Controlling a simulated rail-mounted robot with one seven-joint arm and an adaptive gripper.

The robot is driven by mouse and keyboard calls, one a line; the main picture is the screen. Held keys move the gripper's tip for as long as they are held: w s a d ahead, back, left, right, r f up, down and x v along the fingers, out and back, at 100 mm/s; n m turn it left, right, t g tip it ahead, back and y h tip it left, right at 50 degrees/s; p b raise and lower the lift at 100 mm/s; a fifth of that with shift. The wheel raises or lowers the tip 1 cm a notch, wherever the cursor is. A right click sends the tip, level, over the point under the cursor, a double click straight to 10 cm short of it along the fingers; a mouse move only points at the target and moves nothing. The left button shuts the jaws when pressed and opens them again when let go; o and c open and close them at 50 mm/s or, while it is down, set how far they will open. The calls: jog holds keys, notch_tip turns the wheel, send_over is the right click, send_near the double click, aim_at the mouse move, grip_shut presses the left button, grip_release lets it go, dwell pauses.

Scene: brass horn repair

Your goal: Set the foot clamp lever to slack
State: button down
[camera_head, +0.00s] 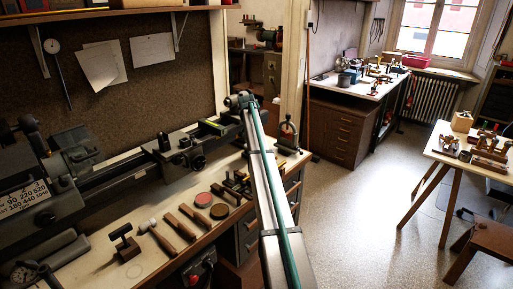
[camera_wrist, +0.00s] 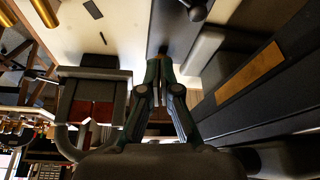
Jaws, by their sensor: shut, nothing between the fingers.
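My gripper (camera_wrist: 160,68) is in the wrist view, its two dark fingers together with nothing between them. A dark round knob (camera_wrist: 196,12) on a short stem shows at the top edge, just ahead and to the right of the fingertips and apart from them. It may be the foot clamp lever, but I cannot be sure. In the head view, a dark carriage-like unit (camera_head: 182,152) with a round knob sits on the lathe bed (camera_head: 112,172). The far end of my arm is right of it. My fingers and any lever's setting cannot be made out there.
The bench front holds a small mallet (camera_head: 124,243), a hammer (camera_head: 157,236), a red tin (camera_head: 203,200) and several small tools. A dark upright stand (camera_head: 288,132) is at the bench's right end. In the wrist view, a dark bar (camera_wrist: 255,85) lies close on the right.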

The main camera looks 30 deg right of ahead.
jog(key=shift+b+v, duration=0.35)
jog(key=shift+v, duration=1.9)
jog(key=shift+w, duration=0.1)
